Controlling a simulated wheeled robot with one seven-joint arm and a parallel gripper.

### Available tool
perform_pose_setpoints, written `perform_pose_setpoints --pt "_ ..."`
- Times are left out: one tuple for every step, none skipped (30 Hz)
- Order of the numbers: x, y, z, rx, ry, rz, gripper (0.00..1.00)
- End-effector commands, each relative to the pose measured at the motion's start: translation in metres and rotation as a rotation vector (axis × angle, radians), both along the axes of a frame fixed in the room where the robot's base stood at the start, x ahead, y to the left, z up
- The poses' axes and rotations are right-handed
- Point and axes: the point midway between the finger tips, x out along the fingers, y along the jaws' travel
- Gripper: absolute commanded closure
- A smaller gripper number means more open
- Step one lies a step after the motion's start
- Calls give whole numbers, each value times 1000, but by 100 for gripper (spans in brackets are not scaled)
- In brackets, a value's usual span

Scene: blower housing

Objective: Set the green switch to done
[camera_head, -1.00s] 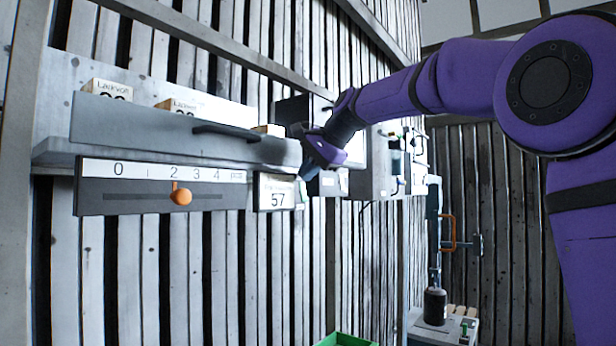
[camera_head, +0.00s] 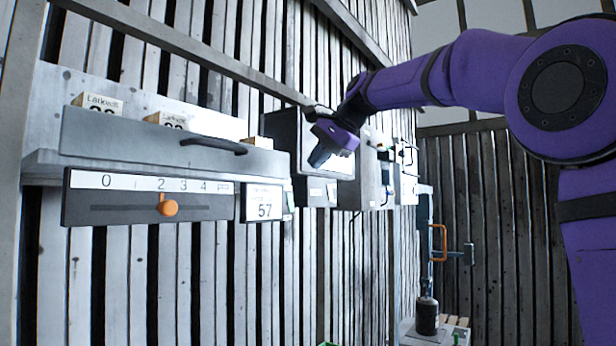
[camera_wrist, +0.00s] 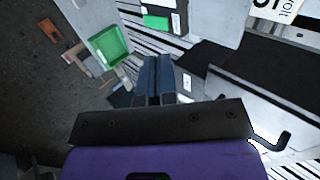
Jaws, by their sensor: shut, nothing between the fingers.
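My gripper (camera_head: 319,158) is shut and empty, in front of the grey boxes on the slatted wall in the head view. Its two dark blue fingers (camera_wrist: 154,70) lie side by side in the wrist view. A green block (camera_wrist: 155,22) with a white label beside it shows on a pale panel beyond the fingertips, apart from them.
A shelf with a grey front (camera_head: 150,142) and black handle holds several labelled boxes at left. Below it are a slider with an orange knob (camera_head: 168,207) near 2 and a card (camera_head: 263,203) reading 57. A green tray (camera_wrist: 108,46) lies lower down. A pump-like device (camera_head: 427,315) stands at right.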

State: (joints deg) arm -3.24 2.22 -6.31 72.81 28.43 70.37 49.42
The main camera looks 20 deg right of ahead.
Motion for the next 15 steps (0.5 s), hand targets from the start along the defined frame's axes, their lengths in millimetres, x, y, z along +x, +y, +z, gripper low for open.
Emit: perform_pose_setpoints --pt "-5 -4 10 0 -5 -1 100" --pt "-7 -6 14 -1 -4 -1 100" --pt "-10 -7 20 0 -4 -1 100" --pt "-12 -9 23 0 -4 -1 100" --pt "-13 -10 27 -1 -3 -1 100" --pt "-15 -11 31 -1 -3 -1 100" --pt "-17 -12 33 0 -4 -1 100" --pt "-18 -13 35 0 -2 -1 100" --pt "-19 -14 38 0 -1 -1 100" --pt "-20 -15 39 0 -1 -1 100" --pt "-21 -15 40 0 -1 -1 100" --pt "-21 -15 42 0 -1 -1 100" --pt "-22 -16 42 1 -2 -1 100" --pt "-22 -16 42 0 -1 -1 100" --pt "-22 -16 43 0 -1 -1 100"
